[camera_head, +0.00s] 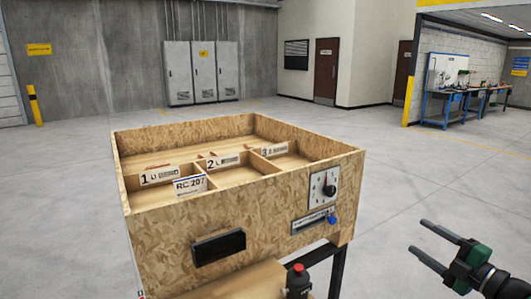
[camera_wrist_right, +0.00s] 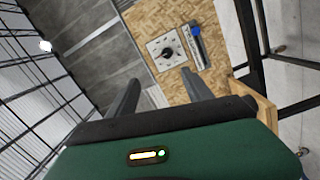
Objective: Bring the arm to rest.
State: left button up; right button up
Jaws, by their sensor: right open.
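My right gripper (camera_head: 419,236) is at the lower right of the head view, to the right of the wooden box (camera_head: 165,235) and apart from it. Its two dark fingers are spread with nothing between them. In the right wrist view the open fingers (camera_wrist_right: 160,78) point toward the box's front panel, with a dial (camera_wrist_right: 166,49) and a blue knob (camera_wrist_right: 197,31) beyond them. My left gripper is not in view.
The box has compartments labelled 1, 2 and 3, a "RC 207" tag (camera_head: 190,184) and thin reddish pieces (camera_head: 158,166) inside. Open floor (camera_head: 430,170) lies to the right.

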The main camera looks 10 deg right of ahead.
jog(key=w+a+m+h+p, duration=0.2)
jog(key=w+m+h, duration=0.3)
jog(key=w+m, duration=0.15)
jog(key=a+f+m+g+h+p, duration=0.3)
jog(key=a+f+m+g, duration=0.1)
jog(key=a+f+m, duration=0.3)
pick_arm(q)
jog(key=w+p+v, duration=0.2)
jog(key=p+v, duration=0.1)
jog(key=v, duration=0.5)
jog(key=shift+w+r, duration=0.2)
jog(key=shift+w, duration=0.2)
pick_arm(e)
jog(key=s+a+f+m+g+y, duration=0.1)
jog(key=s+a+f+m+g, duration=0.1)
jog(key=s+a+f+g, duration=0.3)
jog(key=s+a+f+m+g+y, duration=0.1)
jog(key=s+a+f+m+g, duration=0.2)
jog(key=s+a, duration=1.1)
jog(key=s+f+g, duration=0.2)
jog(key=s+f, duration=0.2)
jog(key=f, duration=0.1)
jog(key=shift+s+f+g+y, duration=0.2)
jog(key=shift+s+g+y, duration=0.1)
jog(key=shift+g, duration=0.1)
